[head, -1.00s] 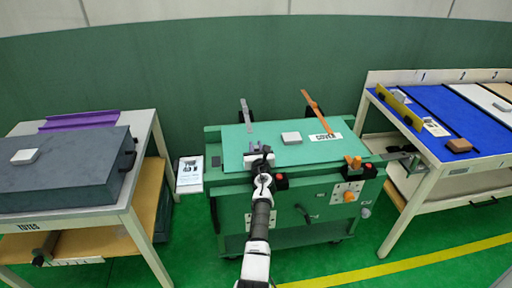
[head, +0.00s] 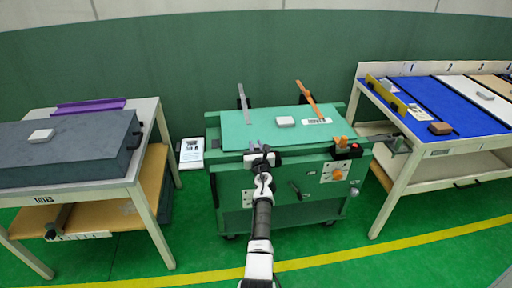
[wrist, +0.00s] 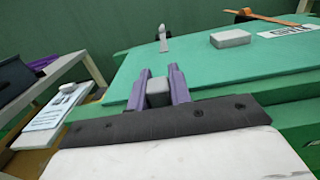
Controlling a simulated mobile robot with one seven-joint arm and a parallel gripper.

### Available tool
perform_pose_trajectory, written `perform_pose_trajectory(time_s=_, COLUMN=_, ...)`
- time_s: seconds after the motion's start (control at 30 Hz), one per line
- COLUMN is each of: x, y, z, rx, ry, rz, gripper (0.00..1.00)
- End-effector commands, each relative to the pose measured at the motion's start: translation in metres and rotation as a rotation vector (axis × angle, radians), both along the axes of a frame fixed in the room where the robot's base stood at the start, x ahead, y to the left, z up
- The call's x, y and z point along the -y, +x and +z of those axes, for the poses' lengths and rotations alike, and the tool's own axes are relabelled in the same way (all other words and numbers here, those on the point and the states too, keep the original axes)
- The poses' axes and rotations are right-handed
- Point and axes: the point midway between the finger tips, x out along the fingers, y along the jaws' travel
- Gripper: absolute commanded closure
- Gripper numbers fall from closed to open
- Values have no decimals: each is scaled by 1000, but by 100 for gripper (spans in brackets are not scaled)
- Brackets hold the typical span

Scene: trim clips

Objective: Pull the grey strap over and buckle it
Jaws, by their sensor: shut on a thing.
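The grey strap (head: 244,102) stands up from its dark mount at the back left of the green bench top (head: 235,132). It also shows in the wrist view (wrist: 163,38), beyond my gripper and apart from it. My gripper (head: 259,148) is at the bench's front edge, left of centre. In the wrist view, its purple fingers (wrist: 158,88) are shut on a small grey block (wrist: 158,94). I cannot tell whether this block is the grey strap's buckle or fixed to the bench. An orange strap (head: 308,98) stands at the back right, with an orange buckle (head: 341,144) at the front right.
A pale grey block (head: 285,121) and a printed label (head: 317,121) lie on the bench top. A table with a dark grey case (head: 60,155) stands left; a table with blue mats (head: 450,120) stands right.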

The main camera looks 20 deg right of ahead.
Motion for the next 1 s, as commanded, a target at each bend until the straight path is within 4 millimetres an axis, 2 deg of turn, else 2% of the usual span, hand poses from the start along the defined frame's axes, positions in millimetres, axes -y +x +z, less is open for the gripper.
perform_pose_trajectory(time_s=0.43, x=0, y=-3, z=-6, rx=-7, ry=4, rz=-2, gripper=100)
perform_pose_trajectory(time_s=0.47, x=0, y=-3, z=-6, rx=-7, ry=4, rz=-2, gripper=76)
perform_pose_trajectory(time_s=0.6, x=0, y=-2, z=-5, rx=-5, ry=4, rz=-1, gripper=58)
perform_pose_trajectory(time_s=1.0, x=-1, y=-7, z=-3, rx=-5, ry=2, rz=-2, gripper=58)
